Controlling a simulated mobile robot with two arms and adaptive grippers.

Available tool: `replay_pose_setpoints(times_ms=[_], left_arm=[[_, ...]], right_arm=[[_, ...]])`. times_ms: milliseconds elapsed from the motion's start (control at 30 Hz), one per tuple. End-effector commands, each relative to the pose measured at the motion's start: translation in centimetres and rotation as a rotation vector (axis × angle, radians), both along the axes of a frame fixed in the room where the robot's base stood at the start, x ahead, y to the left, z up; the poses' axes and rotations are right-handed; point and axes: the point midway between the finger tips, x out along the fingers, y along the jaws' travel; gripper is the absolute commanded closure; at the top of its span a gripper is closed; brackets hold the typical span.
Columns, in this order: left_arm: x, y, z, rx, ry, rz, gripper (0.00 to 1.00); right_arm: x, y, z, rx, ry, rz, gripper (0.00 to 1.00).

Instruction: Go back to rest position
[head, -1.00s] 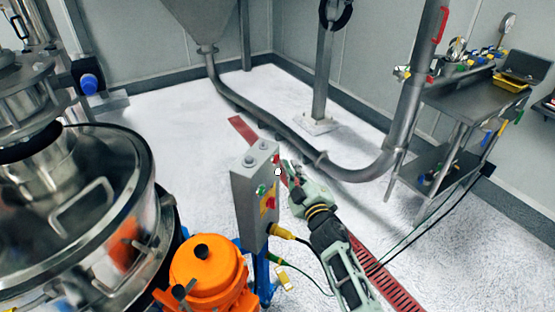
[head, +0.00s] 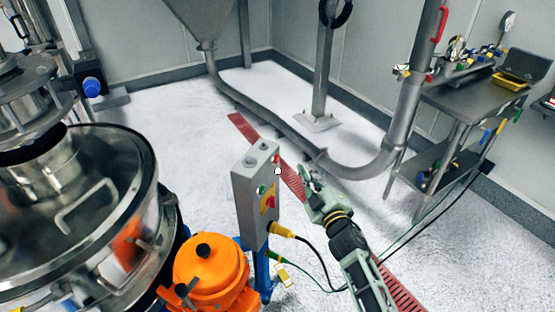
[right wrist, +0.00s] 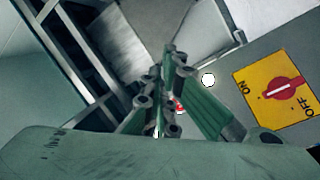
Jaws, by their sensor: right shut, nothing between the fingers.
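My right gripper (head: 305,174) is shut and empty in the head view, just right of the grey control box (head: 252,190) and apart from it. In the right wrist view its green fingers (right wrist: 168,75) are together, with nothing between them. The yellow plate with the red ON/OFF switch (right wrist: 282,88) shows large at the right of the right wrist view. A small white disc (head: 278,171) shows at the box's right edge. My left gripper is not in view.
A steel sifter (head: 75,220) fills the left, with an orange motor (head: 208,268) beside it. A pipe (head: 350,171) curves behind my right arm. A steel table (head: 462,100) with tools stands at the right. Cables hang below the box.

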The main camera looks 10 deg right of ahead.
Motion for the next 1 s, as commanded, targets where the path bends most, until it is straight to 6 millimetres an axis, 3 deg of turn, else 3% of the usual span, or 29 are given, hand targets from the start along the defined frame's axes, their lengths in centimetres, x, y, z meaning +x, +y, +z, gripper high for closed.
replay_pose_setpoints(times_ms=[333,467,567,767,867,1000], left_arm=[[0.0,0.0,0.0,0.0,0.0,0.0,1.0],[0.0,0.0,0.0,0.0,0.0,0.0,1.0],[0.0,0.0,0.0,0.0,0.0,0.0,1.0],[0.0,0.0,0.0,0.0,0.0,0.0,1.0],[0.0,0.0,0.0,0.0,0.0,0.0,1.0],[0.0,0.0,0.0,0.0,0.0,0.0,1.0]], right_arm=[[0.0,0.0,-0.1,0.001,0.003,0.0,1.0],[-0.6,0.0,-2.9,0.024,0.056,-0.006,1.0],[-2.1,-0.1,-8.2,0.07,0.161,-0.022,1.0],[-8.6,-0.4,-21.9,0.188,0.448,-0.08,1.0],[-13.1,-0.5,-28.2,0.238,0.591,-0.12,1.0],[-20.6,-0.6,-36.0,0.302,0.788,-0.183,1.0]])
